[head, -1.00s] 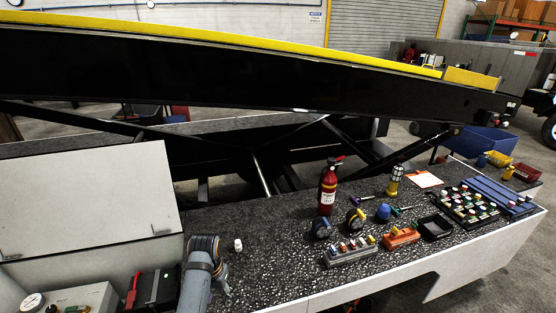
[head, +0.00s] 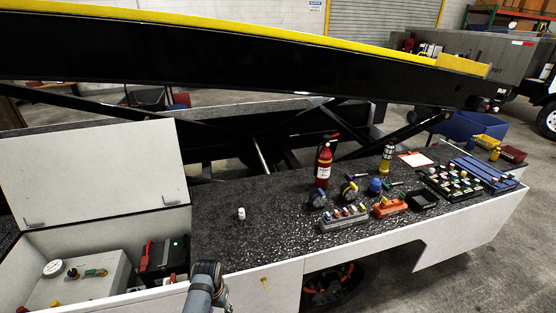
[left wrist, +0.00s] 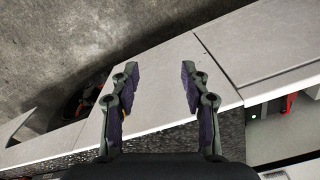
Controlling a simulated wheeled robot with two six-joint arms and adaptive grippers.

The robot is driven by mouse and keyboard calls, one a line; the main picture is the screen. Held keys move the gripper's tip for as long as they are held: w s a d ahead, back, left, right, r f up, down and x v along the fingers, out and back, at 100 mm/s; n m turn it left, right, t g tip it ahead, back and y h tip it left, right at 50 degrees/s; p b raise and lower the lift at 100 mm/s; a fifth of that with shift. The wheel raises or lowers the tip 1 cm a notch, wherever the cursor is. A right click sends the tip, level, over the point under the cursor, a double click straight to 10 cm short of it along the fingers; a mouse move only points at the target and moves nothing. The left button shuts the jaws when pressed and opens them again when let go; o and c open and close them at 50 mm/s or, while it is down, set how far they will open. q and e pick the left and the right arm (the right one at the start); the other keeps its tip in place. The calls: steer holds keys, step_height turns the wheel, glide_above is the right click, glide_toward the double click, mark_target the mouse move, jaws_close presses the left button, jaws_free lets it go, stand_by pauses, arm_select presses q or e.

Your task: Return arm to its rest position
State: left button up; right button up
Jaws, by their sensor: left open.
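My left arm shows at the bottom of the head view, in front of the loader's speckled dark deck (head: 255,225). Its grey wrist hangs by the deck's front edge, and the gripper itself is mostly cut off there. In the left wrist view my left gripper (left wrist: 160,82) is open, with nothing between its two padded fingers. Below the fingers are the white side panel (left wrist: 165,75) and the grey floor. The right gripper does not show in either view.
An open compartment (head: 35,270) with a gauge box stands left of my arm. A small white knob (head: 241,213) is on the deck. A fire extinguisher (head: 323,164), lamps and button panels stand further right. The black belt boom (head: 220,65) spans behind.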

arm_select(q)
steer(key=s+a+f+b, duration=0.2)
steer(key=s+f, duration=0.6)
steer(key=f, duration=0.4)
steer(key=s+a+f+b, duration=0.2)
steer(key=s+f, duration=0.6)
steer(key=f, duration=0.4)
steer(key=s+a+f, duration=0.1)
steer(key=s+f, duration=0.2)
steer(key=s, duration=0.4)
steer(key=s+a+f+b, duration=0.1)
steer(key=s+a+f, duration=0.1)
steer(key=s+f, duration=0.2)
steer(key=s+a+f+n+t, duration=0.1)
steer(key=s+f, duration=0.3)
steer(key=s, duration=0.7)
steer(key=shift+a+y+b, duration=0.3)
steer(key=shift+a+b, duration=0.1)
steer(key=shift+a, duration=0.2)
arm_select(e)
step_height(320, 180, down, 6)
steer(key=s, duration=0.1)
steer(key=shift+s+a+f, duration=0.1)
